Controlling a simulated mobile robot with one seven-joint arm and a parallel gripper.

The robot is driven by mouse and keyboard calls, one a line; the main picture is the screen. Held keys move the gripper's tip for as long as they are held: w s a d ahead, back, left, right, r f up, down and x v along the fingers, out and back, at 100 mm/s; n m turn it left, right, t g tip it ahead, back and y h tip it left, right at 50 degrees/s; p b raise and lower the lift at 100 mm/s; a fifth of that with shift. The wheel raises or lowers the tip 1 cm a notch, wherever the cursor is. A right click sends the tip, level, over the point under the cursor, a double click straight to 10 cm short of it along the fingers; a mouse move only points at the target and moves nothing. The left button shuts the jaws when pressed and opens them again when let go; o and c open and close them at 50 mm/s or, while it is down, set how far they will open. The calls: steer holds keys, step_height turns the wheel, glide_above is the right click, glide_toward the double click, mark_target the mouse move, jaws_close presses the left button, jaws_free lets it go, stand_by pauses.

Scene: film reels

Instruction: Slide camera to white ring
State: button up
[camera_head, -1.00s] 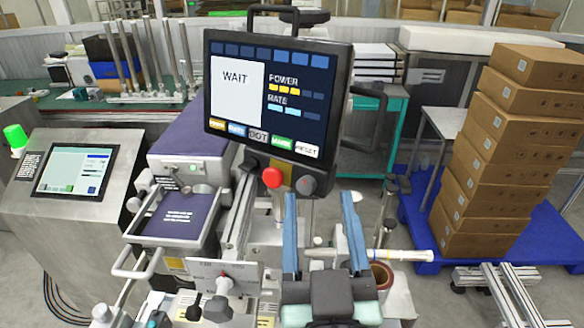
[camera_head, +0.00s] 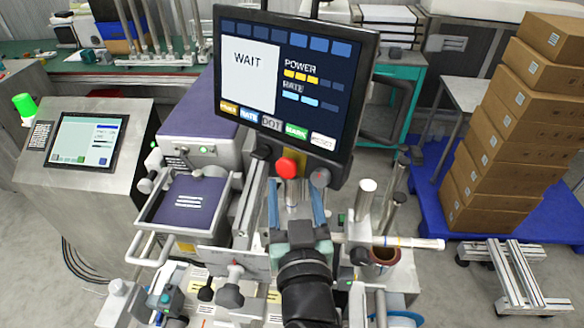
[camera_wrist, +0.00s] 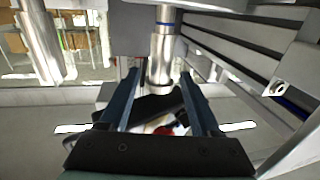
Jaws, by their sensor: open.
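My gripper (camera_head: 295,192) is open below the monitor, its two blue fingers pointing away from me. In the wrist view, my gripper (camera_wrist: 160,76) has its fingers on either side of the lower end of a silver cylinder (camera_wrist: 163,50) with a blue band. This upright cylinder may be the camera; I cannot tell for sure. Gaps show between it and the fingers. In the head view, a silver part (camera_head: 298,208) shows between the fingers, partly hidden by my gripper. I cannot make out a white ring in either view.
The monitor (camera_head: 293,85) reading WAIT hangs just above my gripper, with a red button (camera_head: 286,167) below it. Stacked boxes (camera_head: 520,130) are farther right.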

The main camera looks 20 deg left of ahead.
steer(key=shift+p+x, duration=0.35)
steer(key=shift+x, duration=1.15)
steer(key=shift+s, duration=0.1)
jaws_close()
